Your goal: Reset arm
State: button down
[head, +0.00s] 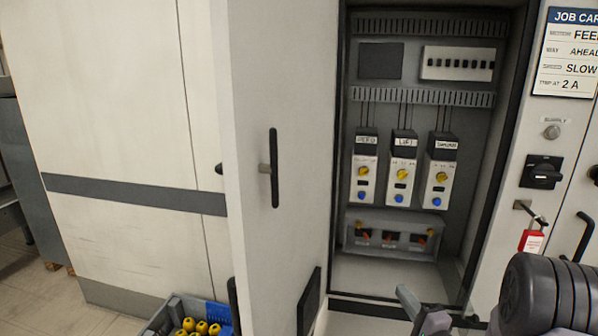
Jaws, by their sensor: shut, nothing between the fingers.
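My gripper (428,318) shows only in part at the bottom edge of the head view, in front of the open cabinet's lower lip. Its fingers look shut and nothing shows held in them. The rest of it is cut off by the frame. My dark ribbed arm link (548,292) fills the lower right corner.
The open cabinet door (285,90) stands left of the cabinet. Inside are several breakers (458,64), three drive units (403,175) and a lower terminal box (390,238). Right are a job card (568,55), black rotary switch (541,172) and red padlock (531,240). A crate (160,318) holds yellow parts.

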jog(key=s+a+r+n+g+y, duration=0.3)
jog(key=s+a+r, duration=0.1)
jog(key=a, duration=0.3)
jog(key=s+a+r+n+g+y, duration=0.3)
jog(key=s+a+r, duration=0.15)
jog(key=a, duration=0.25)
jog(key=s+a+r+n+g+y, duration=0.2)
jog(key=s+a+r+g+y, duration=0.15)
jog(key=a, duration=0.45)
jog(key=s+a+f+n+g+h, duration=0.1)
jog(key=s+n+g+h, duration=0.15)
jog(key=s, duration=0.55)
jog(key=s+a+f+n+g+h, duration=0.1)
jog(key=s+a+n+g+h, duration=0.15)
jog(key=s, duration=0.55)
jog(key=s+d+t+h, duration=0.1)
jog(key=s+d+h, duration=0.1)
jog(key=d, duration=0.3)
jog(key=s+d+r+m+t+h, duration=0.1)
jog(key=s+d+h, duration=0.2)
jog(key=d+h, duration=0.1)
jog(key=shift+s+d, duration=0.3)
jog(key=shift+d, duration=0.2)
jog(key=shift+r+t+h, duration=0.1)
jog(key=shift+t+h, duration=0.15)
